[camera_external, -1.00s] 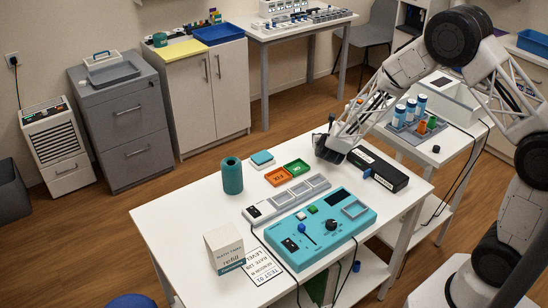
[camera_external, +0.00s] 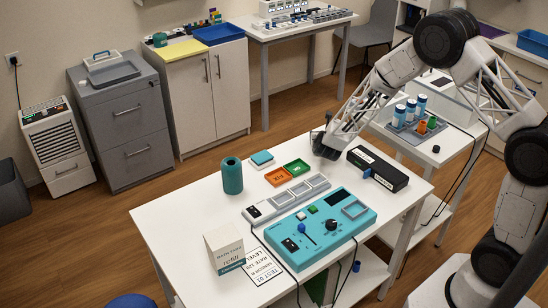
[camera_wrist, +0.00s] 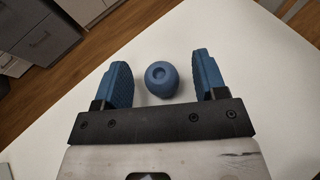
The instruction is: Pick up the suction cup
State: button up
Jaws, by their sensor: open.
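A round blue thing with a dimple in its top, which looks like the suction cup (camera_wrist: 161,79), stands on the white table between my fingers in the wrist view. My gripper (camera_wrist: 160,62) is open, with one blue ridged finger on each side of it. I see gaps on both sides, so the fingers do not touch it. In the external view my gripper (camera_external: 324,147) hangs low over the far corner of the table. There the suction cup cannot be made out, hidden by the gripper.
A black box (camera_external: 378,168) lies just right of my gripper. Orange and green trays (camera_external: 297,166), a teal cylinder (camera_external: 232,176), a grey strip of panels (camera_external: 285,199) and a teal control box (camera_external: 322,228) occupy the white table (camera_external: 180,215). Bare tabletop surrounds the cup.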

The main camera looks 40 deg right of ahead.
jog(key=c, duration=1)
jog(key=shift+r, duration=0.1)
jog(key=shift+r, duration=4.9)
